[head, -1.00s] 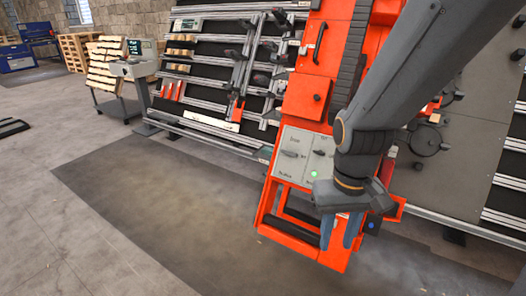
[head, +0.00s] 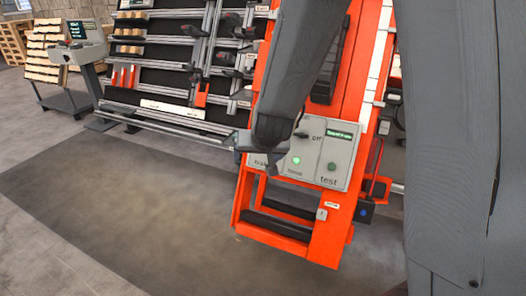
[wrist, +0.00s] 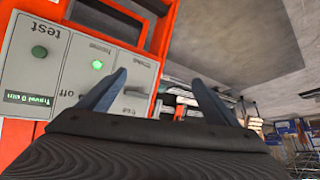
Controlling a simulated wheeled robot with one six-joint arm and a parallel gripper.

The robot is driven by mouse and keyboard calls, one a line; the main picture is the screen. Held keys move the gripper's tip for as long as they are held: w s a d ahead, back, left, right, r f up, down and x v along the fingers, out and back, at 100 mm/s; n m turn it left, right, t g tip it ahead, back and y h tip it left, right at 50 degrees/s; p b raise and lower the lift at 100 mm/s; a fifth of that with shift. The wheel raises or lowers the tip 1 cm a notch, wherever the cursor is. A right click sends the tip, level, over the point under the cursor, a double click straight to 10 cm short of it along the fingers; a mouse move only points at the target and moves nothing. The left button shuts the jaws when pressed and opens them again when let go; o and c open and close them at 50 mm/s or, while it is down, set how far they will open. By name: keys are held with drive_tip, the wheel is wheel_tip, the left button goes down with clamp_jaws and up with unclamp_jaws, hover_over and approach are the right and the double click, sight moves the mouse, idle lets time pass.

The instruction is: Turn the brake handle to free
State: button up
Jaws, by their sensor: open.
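A grey control panel (head: 345,158) sits on the orange gantry column. It bears a lit green lamp (head: 296,161), a dark green test button (head: 332,166) and a small knob marked off (head: 302,134). My gripper (head: 270,165) is in front of the panel's left part, over the brake label, and hides the brake handle in the head view. In the wrist view the panel (wrist: 75,72) appears upside down. My gripper (wrist: 160,78) is open there, one finger over the panel's brake side, the other past its edge.
The orange gantry frame (head: 325,245) extends below the panel with dark rungs. Racks of rails (head: 165,75) stand behind at left. A grey pedestal console (head: 85,50) is farther left. The dark floor mat (head: 130,200) at left is clear.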

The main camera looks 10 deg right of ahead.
drive_tip(key=w+d+f+m+t+h+b, duration=0.1)
drive_tip(key=w+f+m+t+h+b, duration=0.45)
drive_tip(key=w+b, duration=0.7)
drive_tip(key=w+d+h, duration=0.1)
drive_tip(key=w, duration=0.1)
drive_tip(key=w+d+f+h, duration=0.1)
drive_tip(key=w+d+h, duration=0.1)
drive_tip(key=w, duration=0.1)
drive_tip(key=w+d+f+t+h, duration=0.1)
drive_tip(key=w+d+h, duration=0.1)
drive_tip(key=w, duration=0.1)
drive_tip(key=shift+w+d+f+b, duration=0.1)
drive_tip(key=shift+d+f+b, duration=0.05)
drive_tip(key=shift+d+b, duration=0.15)
drive_tip(key=shift+c, duration=0.2)
drive_tip(key=shift+a, duration=0.1)
drive_tip(key=c, duration=1)
